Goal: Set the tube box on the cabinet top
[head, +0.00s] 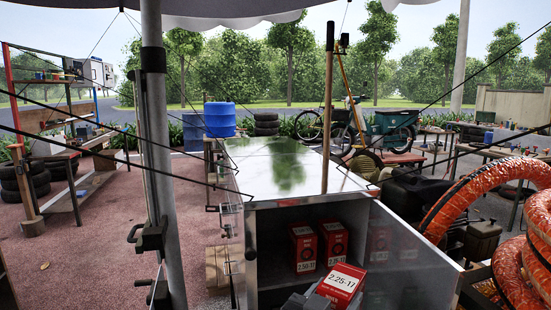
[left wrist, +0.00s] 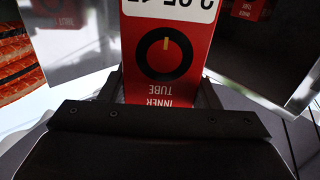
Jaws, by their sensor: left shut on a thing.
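The red tube box (head: 343,284) with a white "2.25-17" label is in my left gripper (head: 322,297), in front of the cabinet's open compartment and below its top. In the left wrist view the box (left wrist: 168,45) shows its "INNER TUBE" print upside down, between the two fingers of the left gripper (left wrist: 163,92). The cabinet top (head: 285,165) is a bare, shiny metal surface, higher than the held box. My right gripper is not in view.
Two more red tube boxes, one (head: 303,248) labelled 2.50-17, stand inside the cabinet. The open metal door (head: 410,265) reaches out at the right. A wooden pole (head: 328,110) rises at the top's right side. Orange hose coils (head: 480,205) lie further right.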

